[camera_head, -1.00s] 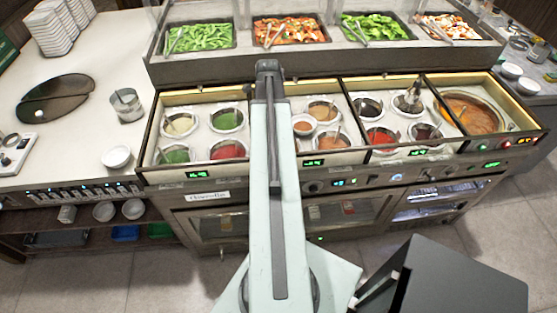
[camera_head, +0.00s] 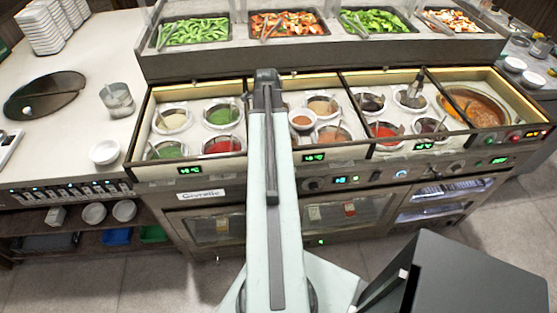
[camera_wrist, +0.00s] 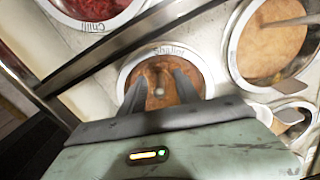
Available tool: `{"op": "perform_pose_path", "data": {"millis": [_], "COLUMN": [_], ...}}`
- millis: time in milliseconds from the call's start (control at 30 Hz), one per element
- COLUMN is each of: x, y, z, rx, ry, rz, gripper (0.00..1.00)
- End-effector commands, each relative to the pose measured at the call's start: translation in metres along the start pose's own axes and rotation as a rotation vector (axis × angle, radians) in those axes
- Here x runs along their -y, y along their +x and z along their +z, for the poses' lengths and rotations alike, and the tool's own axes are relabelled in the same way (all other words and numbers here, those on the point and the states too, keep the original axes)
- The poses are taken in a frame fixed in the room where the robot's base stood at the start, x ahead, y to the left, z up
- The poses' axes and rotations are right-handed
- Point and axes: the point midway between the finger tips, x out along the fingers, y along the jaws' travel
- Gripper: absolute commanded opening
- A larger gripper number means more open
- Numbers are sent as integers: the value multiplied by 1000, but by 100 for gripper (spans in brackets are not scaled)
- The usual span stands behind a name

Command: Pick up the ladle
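In the wrist view my gripper (camera_wrist: 160,78) points down over a round well of brown sauce (camera_wrist: 200,80) with a label reading "Shallot". Its two dark fingers are apart. A brownish shape with a small grey spot (camera_wrist: 159,91) lies between them; I cannot tell whether it is the ladle. A ladle handle (camera_wrist: 288,20) crosses the larger tan well at the right. In the head view several wells have thin handles sticking out, and a dark-handled ladle (camera_head: 416,84) stands in a well further right. My arm hides my gripper there.
Metal dividers (camera_wrist: 130,38) and frame edges run beside the wells. A raised shelf of salad trays (camera_head: 287,24) stands behind the wells. A glass cup (camera_head: 117,99) and a white bowl (camera_head: 105,152) stand on the left counter. A large orange soup well (camera_head: 474,104) is at right.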

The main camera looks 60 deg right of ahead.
Motion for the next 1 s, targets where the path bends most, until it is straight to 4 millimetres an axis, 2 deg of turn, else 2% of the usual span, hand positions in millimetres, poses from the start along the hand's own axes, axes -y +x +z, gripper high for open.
{"op": "perform_pose_path", "data": {"millis": [33, 133, 167, 567, 767, 1000], "x": [0, 0, 0, 0, 0, 0], "y": [-1, -1, -1, -7, -37, -89], "z": [0, 0, 0, -1, -1, -1], "rx": [0, 0, 0, 0, 0, 0], "ry": [0, 0, 0, 1, 2, 2], "rz": [0, 0, 0, 0, 0, 0], "gripper": [30, 2, 0, 0, 0, 0]}}
